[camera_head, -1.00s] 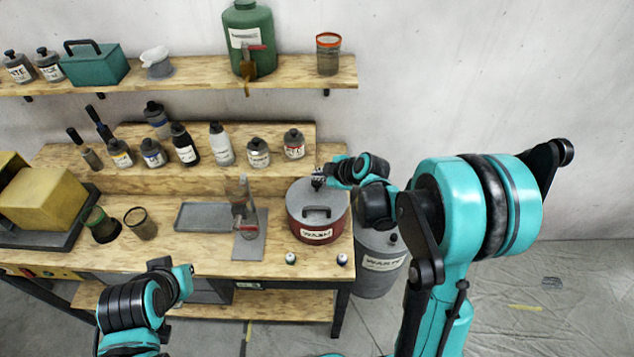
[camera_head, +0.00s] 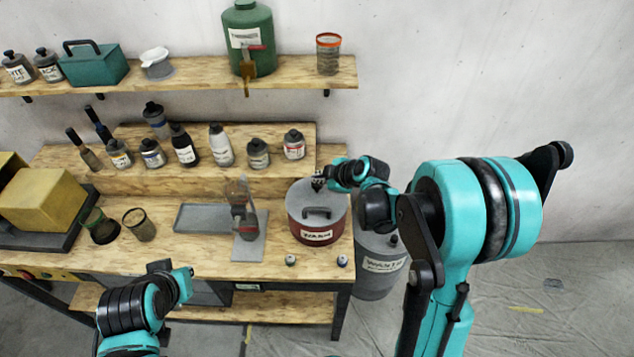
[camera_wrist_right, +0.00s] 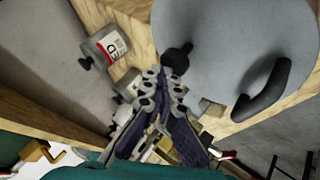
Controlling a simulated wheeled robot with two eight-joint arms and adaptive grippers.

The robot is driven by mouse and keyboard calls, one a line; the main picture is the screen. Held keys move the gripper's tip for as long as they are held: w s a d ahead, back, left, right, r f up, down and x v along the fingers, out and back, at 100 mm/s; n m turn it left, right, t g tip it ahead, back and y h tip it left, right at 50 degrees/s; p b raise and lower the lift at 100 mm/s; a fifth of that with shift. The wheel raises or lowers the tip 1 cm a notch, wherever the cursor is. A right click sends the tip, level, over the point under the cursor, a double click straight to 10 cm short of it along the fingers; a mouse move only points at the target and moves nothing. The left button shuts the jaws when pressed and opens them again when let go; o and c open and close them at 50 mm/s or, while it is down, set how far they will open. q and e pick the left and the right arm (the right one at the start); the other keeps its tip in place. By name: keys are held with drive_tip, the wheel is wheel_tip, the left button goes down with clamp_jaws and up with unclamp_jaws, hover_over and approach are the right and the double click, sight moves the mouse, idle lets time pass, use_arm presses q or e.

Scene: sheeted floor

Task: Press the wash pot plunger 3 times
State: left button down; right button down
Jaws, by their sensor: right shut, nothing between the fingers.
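The wash pot (camera_head: 337,229) is a dark red pot with a grey lid, a black bar handle and a "WASH" label. It stands at the right end of the bench. In the right wrist view its lid (camera_wrist_right: 226,62) fills the upper right. The black plunger knob (camera_wrist_right: 178,56) stands near the lid's edge. My right gripper (camera_head: 318,183) is over the back of the lid, shut and empty. In the right wrist view its fingertips (camera_wrist_right: 161,80) are close to the knob; contact cannot be told. My left arm is at the lower left, its gripper not visible.
A grey waste bin (camera_head: 375,281) stands right of the bench. Left of the pot is a grey stand (camera_head: 246,247) beside a shallow tray (camera_head: 190,218). Several bottles (camera_head: 221,150) line the riser behind.

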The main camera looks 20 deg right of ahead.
drive_tip(key=shift+f+b, duration=0.8)
drive_tip(key=shift+f, duration=0.1)
idle(0.5)
drive_tip(key=shift+r, duration=0.1)
drive_tip(key=shift+r+p, duration=1.05)
drive_tip(key=shift+r, duration=0.5)
drive_tip(key=shift+r, duration=0.1)
wheel_tip(320, 180, up, 5)
drive_tip(key=p, duration=0.3)
drive_tip(key=shift+p, duration=0.35)
